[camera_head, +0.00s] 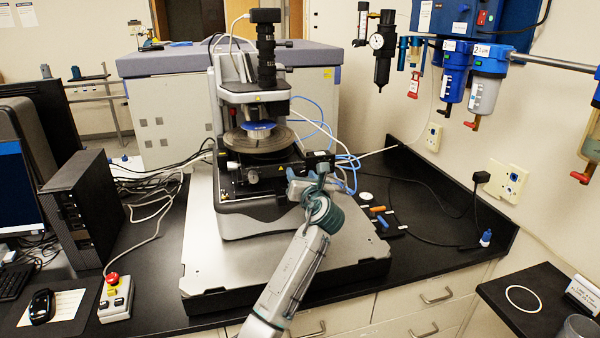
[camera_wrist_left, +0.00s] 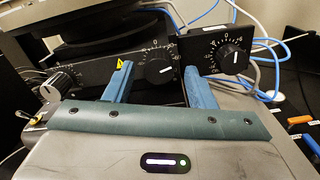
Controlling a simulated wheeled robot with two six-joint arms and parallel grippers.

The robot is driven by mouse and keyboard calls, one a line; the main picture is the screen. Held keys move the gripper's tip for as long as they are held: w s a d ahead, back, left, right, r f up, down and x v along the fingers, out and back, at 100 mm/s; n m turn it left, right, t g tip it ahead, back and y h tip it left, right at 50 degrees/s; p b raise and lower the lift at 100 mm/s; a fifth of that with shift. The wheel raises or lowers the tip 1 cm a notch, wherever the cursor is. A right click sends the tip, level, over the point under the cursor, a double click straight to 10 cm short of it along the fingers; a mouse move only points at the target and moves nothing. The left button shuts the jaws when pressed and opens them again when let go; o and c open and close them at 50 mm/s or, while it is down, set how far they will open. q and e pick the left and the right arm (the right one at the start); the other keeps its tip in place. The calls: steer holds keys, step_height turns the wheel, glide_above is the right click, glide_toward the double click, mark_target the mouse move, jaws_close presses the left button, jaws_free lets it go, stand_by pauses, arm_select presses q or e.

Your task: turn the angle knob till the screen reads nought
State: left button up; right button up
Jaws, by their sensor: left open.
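The stylus profiler (camera_head: 250,190) stands on a pale plate on the black bench. I cannot tell which is the angle knob. My left gripper (camera_head: 304,180), also in the wrist view (camera_wrist_left: 157,72), is open in front of the panel; contact is unclear. The screen (camera_head: 12,190) shows no legible reading.
A red emergency button box (camera_head: 114,298), a black computer tower (camera_head: 83,210) and a mouse (camera_head: 42,306) stand at the left. Blue cables (camera_wrist_left: 262,45) run beside the right knob. Small coloured tools (camera_head: 377,213) lie right of my arm. The bench at the right is mostly clear.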

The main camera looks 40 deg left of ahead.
arm_select(q)
steer(key=p+v, duration=0.4)
steer(key=v, duration=0.3)
steer(key=shift+s+r, duration=0.1)
steer(key=shift+s, duration=0.05)
steer(key=shift+d, duration=0.15)
